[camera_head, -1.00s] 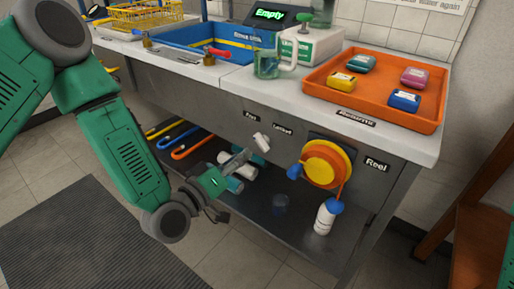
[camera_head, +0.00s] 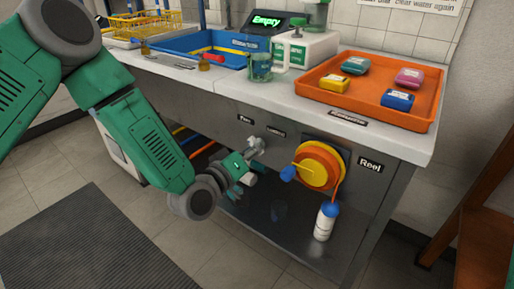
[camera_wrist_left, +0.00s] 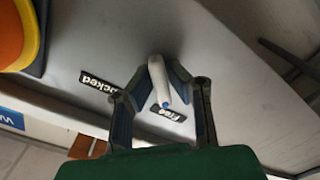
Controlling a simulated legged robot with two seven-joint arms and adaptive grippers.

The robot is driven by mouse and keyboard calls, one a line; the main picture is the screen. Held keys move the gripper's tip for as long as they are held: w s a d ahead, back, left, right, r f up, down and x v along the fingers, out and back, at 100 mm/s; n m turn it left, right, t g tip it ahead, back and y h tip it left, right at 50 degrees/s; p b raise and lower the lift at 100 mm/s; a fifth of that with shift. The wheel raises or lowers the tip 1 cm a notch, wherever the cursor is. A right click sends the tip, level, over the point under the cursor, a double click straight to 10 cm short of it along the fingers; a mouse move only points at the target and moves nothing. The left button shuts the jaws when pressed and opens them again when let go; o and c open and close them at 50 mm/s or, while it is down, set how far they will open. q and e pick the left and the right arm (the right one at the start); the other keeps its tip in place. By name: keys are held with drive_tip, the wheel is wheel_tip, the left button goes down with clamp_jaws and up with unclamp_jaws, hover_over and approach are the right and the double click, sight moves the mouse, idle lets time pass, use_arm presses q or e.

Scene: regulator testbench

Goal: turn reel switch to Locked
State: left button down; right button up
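The reel switch has a pale lever with a blue tip (camera_wrist_left: 158,80) on the bench's grey front panel. In the left wrist view the blue tip points toward the "Free" label (camera_wrist_left: 167,113). The "Locked" label (camera_wrist_left: 98,83) lies left of it there. My left gripper (camera_head: 257,150) is at the switch, below the labels in the head view. Its fingers (camera_wrist_left: 160,76) stand on both sides of the lever, very close to it. Whether they press on it I cannot tell. In the head view the gripper largely covers the switch. My right gripper is not in view.
The orange and yellow reel (camera_head: 316,167) with a blue part is just right of the switch. A white bottle with a blue cap (camera_head: 325,221) stands on the lower shelf. The countertop (camera_head: 270,91) overhangs the panel and carries an orange tray (camera_head: 425,112).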

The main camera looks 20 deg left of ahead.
use_arm(q)
drive_tip(key=shift+a+m, duration=0.2)
drive_tip(key=shift+m, duration=0.1)
drive_tip(key=shift+d+r+m+p, duration=0.1)
drive_tip(key=shift+d+m+p, duration=0.1)
drive_tip(key=shift+m+p, duration=0.6)
drive_tip(key=m+p, duration=0.1)
drive_tip(key=m, duration=0.2)
drive_tip(key=shift+a+m, duration=0.15)
drive_tip(key=shift+m, duration=0.15)
drive_tip(key=m+p, duration=0.2)
drive_tip(key=m, duration=0.2)
drive_tip(key=shift+m, duration=0.3)
drive_tip(key=m+p, duration=0.1)
drive_tip(key=m, duration=0.2)
drive_tip(key=shift+m, duration=0.3)
drive_tip(key=shift+f+m+p, duration=0.2)
drive_tip(key=shift+m+p, duration=0.4)
drive_tip(key=shift+m, duration=1.3)
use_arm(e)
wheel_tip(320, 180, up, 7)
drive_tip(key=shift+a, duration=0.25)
